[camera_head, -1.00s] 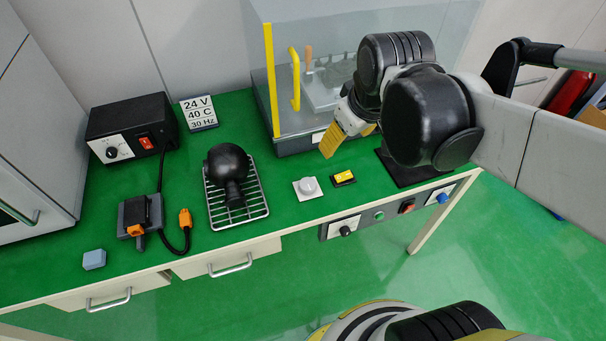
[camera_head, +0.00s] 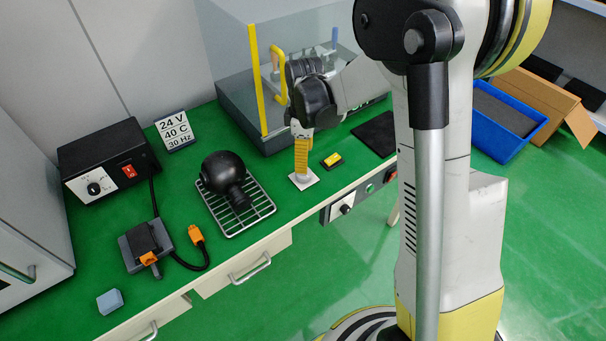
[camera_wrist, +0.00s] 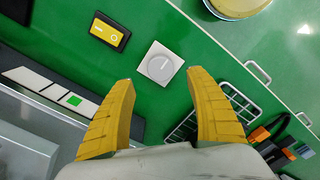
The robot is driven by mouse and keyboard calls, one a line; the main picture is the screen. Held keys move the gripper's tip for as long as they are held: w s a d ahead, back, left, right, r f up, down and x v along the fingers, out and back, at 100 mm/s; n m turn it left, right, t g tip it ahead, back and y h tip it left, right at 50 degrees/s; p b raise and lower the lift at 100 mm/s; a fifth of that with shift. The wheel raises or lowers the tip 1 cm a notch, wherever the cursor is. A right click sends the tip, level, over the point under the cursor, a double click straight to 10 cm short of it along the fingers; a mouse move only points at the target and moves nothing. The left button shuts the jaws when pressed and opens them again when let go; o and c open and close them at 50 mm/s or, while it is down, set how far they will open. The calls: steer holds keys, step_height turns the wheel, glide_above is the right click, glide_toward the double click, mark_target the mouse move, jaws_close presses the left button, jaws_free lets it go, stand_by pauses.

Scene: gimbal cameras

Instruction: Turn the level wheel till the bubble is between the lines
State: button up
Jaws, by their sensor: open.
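A round light grey knob on a white square plate (camera_head: 303,181), seemingly the level wheel, sits on the green bench in front of the clear-walled case. It also shows in the wrist view (camera_wrist: 160,66), with a short pale mark on its top. My gripper (camera_head: 302,171) points down over the knob in the head view. In the wrist view its yellow fingers (camera_wrist: 160,80) are open and empty, and the knob appears just beyond and between their tips. A white strip (camera_wrist: 35,82) on the case's front has dark lines and a green square (camera_wrist: 74,100), which lies right of the lines.
A yellow-and-black rocker switch (camera_head: 332,160) lies close beside the knob. A wire rack (camera_head: 240,214) with a black round-bodied thing (camera_head: 223,170) stands to the left. The glass-like case (camera_head: 228,108) is close behind. The bench's front edge is near.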

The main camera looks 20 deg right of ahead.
step_height(320, 180, down, 7)
steer(key=shift+f+b, duration=0.1)
steer(key=shift+b, duration=1.05)
steer(key=shift+c, duration=0.2)
steer(key=c, duration=1.2)
steer(key=shift+m, duration=0.3)
